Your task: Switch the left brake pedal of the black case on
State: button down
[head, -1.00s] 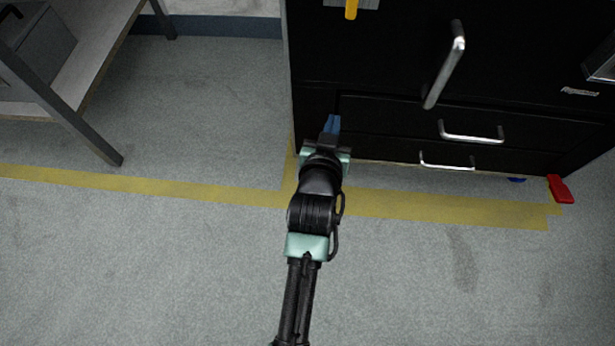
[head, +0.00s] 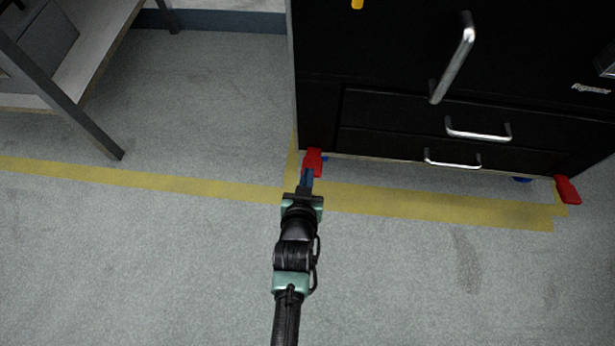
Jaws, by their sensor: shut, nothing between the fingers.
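The black case (head: 400,60) stands on the floor at the upper right of the head view. Its left brake pedal (head: 314,160) is a red tab at the bottom left corner, beside a blue caster that is mostly hidden. My gripper (head: 307,174) is shut and empty, with its blue fingertips just in front of the red pedal. The fingertips overlap the pedal's near end in the picture; I cannot tell whether they touch it. The right brake pedal (head: 567,190), also red, juts out at the bottom right corner of the case.
Metal drawer handles (head: 478,130) stick out from the case front. A grey-legged table (head: 62,92) stands at the upper left. Yellow tape (head: 420,205) runs along the floor in front of the case. The grey floor in front and to the left is clear.

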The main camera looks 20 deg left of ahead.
jog(key=b, duration=0.5)
send_over(311, 166)
jog(key=s, duration=0.1)
notch_tip(311, 166, down, 4)
jog(key=shift+d+f, duration=0.15)
jog(key=shift+s+d+f+b, duration=0.1)
jog(key=shift+s+f+b, duration=0.1)
jog(key=shift+f+b, duration=0.35)
jog(key=shift+s+d+f+b, duration=0.1)
jog(key=shift+s+f+b, duration=0.1)
jog(key=shift+f+b, duration=0.3)
jog(key=shift+s+f+b, duration=0.2)
jog(key=shift+f+b, duration=0.25)
jog(key=shift+f, duration=0.15)
